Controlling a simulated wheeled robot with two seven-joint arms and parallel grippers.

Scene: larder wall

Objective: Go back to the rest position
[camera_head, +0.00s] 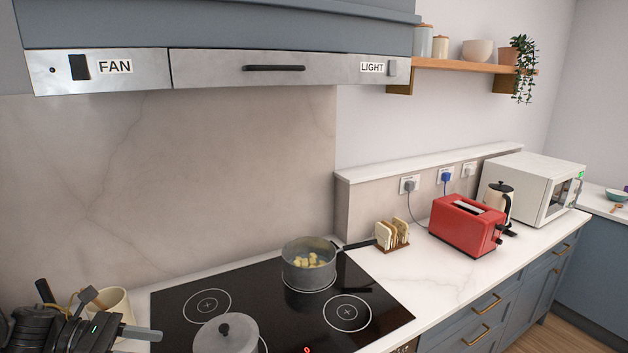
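My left gripper (128,333) is at the lower left corner, dark with grey parts, in front of a cream container (117,303). I cannot tell how far apart its fingers are, and I see nothing clearly held. My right gripper is not in view. A grey pan (309,275) with yellowish chunks in it stands on the back part of the black hob (270,296), its handle pointing right. A lidded grey pot (225,338) stands at the front, cut off by the lower edge.
The hood (275,67) hangs overhead, and a wooden shelf (455,66) is at the upper right. Worktop in front of the toast rack is clear.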

